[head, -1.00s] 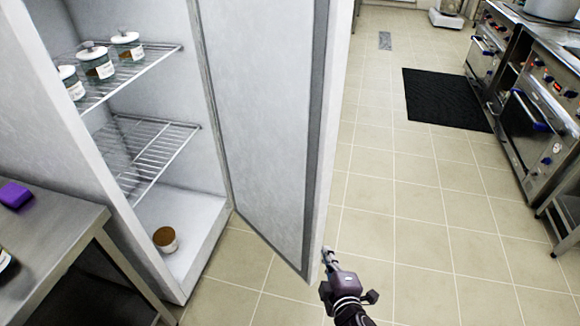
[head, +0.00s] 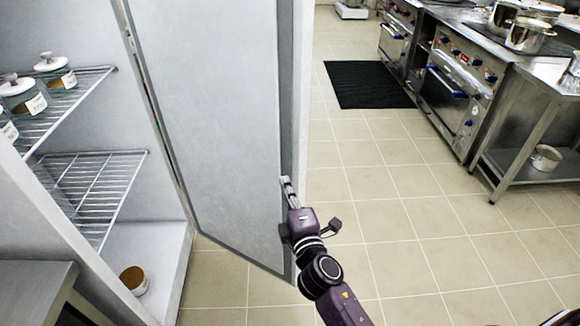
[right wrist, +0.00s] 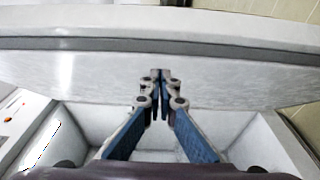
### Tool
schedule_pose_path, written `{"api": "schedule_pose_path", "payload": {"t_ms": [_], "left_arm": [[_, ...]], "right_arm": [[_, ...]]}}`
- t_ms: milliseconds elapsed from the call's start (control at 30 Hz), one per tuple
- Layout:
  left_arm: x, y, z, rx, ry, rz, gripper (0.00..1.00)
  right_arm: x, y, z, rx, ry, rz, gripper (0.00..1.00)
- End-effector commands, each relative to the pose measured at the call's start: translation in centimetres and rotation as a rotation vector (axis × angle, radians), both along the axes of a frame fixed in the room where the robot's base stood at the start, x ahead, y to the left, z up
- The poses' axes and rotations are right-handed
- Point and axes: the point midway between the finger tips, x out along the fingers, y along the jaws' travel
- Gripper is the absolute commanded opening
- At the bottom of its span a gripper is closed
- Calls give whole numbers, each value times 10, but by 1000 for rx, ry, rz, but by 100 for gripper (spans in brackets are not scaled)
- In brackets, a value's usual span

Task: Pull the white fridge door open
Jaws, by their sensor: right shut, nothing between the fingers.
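The white fridge door (head: 215,120) stands wide open in the head view, hinged at the cabinet's right side with its grey-edged inner face showing. The fridge interior (head: 165,255) is exposed on the left. My right gripper (head: 287,186) is at the door's free edge, its fingers overlapping the inner face in the head view. In the right wrist view my right gripper (right wrist: 160,75) is shut and empty, with its tips in front of the inner face of the door (right wrist: 80,75). Whether the tips touch it I cannot tell. My left gripper is not in view.
Wire shelves (head: 95,180) in the fridge hold several jars, and a brown-topped tub (head: 134,280) sits on its floor. A steel table (head: 35,285) stands at front left. Stoves (head: 450,95) line the right. Tiled floor and a black mat (head: 368,84) lie between.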

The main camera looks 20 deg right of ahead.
Motion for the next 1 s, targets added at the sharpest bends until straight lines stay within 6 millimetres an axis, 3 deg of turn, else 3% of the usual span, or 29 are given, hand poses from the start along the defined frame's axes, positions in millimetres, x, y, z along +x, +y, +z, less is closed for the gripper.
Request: {"api": "schedule_pose_path", "payload": {"t_ms": [167,400,1000], "left_arm": [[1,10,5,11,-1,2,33],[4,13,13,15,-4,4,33],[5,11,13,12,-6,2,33]], "right_arm": [[34,-2,2,0,-1,0,0],[54,-27,1,0,1,-1,0],[58,-34,0,1,1,-1,0]]}}
